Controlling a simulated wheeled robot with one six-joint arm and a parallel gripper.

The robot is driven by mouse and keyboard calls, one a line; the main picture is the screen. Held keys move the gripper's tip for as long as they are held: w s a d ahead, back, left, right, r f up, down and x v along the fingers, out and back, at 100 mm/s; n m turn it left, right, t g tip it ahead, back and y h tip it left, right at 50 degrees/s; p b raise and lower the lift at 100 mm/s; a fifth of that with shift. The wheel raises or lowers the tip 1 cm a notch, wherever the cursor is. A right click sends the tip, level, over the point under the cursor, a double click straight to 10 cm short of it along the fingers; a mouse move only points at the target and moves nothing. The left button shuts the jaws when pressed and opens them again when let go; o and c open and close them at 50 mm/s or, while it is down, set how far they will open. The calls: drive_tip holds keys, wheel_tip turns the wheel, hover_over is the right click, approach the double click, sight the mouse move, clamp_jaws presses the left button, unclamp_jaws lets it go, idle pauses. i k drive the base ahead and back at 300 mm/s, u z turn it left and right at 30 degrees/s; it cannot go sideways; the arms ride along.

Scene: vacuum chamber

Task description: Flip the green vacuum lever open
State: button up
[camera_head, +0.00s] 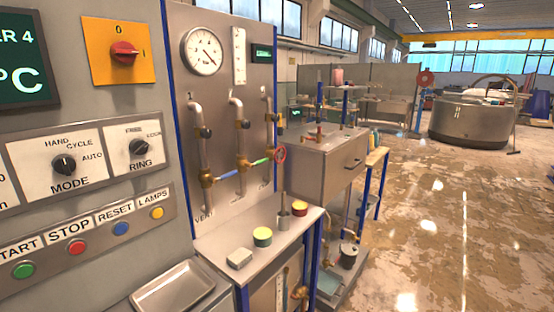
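The green lever (261,161) is on the steel pipe panel (225,80) in the middle left of the head view. It sticks out to the right, close to level, from a brass valve (242,162) on the middle pipe. Its right end comes close to a red handwheel (280,154); I cannot tell whether they touch. A blue lever (229,174) points right from the brass valve on the left pipe. My gripper is not in view.
Below the panel, a steel shelf (238,275) bears a green-and-yellow tin (262,237), a red-and-yellow tin (299,208), a small cup (283,221) and a grey block (239,259). A control cabinet (90,105) stands at left. The floor (440,220) at right is clear.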

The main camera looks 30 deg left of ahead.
sight(262, 161)
drive_tip(key=u, duration=0.25)
drive_tip(key=i, duration=0.75)
drive_tip(key=u, duration=1.05)
drive_tip(key=i, duration=0.45)
drive_tip(key=u, duration=2.9)
drive_tip(key=k, duration=1.05)
drive_tip(key=z, duration=1.5)
